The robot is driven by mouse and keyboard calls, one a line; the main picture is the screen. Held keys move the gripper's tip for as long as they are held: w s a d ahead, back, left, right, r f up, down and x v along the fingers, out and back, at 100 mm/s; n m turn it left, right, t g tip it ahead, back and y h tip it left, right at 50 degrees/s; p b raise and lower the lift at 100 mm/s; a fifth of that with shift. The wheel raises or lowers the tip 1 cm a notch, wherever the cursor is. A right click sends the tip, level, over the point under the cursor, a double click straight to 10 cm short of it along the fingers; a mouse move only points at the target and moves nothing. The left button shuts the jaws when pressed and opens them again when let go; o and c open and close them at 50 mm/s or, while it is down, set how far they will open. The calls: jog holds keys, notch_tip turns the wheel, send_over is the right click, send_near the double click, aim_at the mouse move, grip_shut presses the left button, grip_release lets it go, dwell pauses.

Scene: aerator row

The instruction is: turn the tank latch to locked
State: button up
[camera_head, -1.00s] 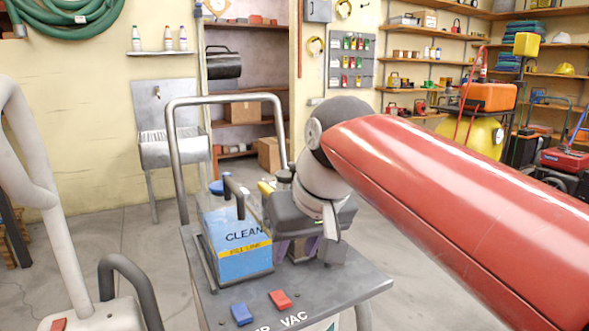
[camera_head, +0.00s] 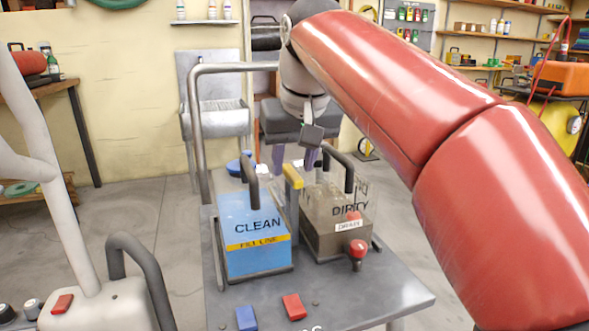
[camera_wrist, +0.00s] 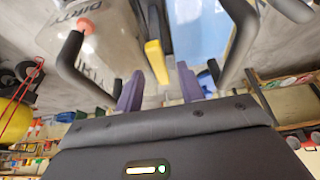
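The yellow tank latch (camera_head: 292,178) stands upright between the blue CLEAN tank (camera_head: 250,210) and the see-through DIRTY tank (camera_head: 325,238). The wrist view also shows the latch (camera_wrist: 155,60), with its yellow end pointing at me between my two purple fingers. My gripper (camera_head: 294,158) is above and behind the latch, fingers pointing down. In the wrist view the gripper (camera_wrist: 160,86) is open with a gap on both sides of the latch. I see no contact. I cannot tell whether the fingertips reach down past the latch's top.
Black curved handles stand on the CLEAN tank (camera_head: 251,172) and the DIRTY tank (camera_head: 348,170), close to my gripper. A red DRAIN knob (camera_head: 357,248) is on the DIRTY tank's front. The cart's grey metal frame (camera_head: 194,120) rises at left. Blue and red pedals (camera_head: 293,306) are in front.

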jog(key=shift+w+f, duration=0.25)
jog(key=shift+f, duration=0.35)
grip_shut()
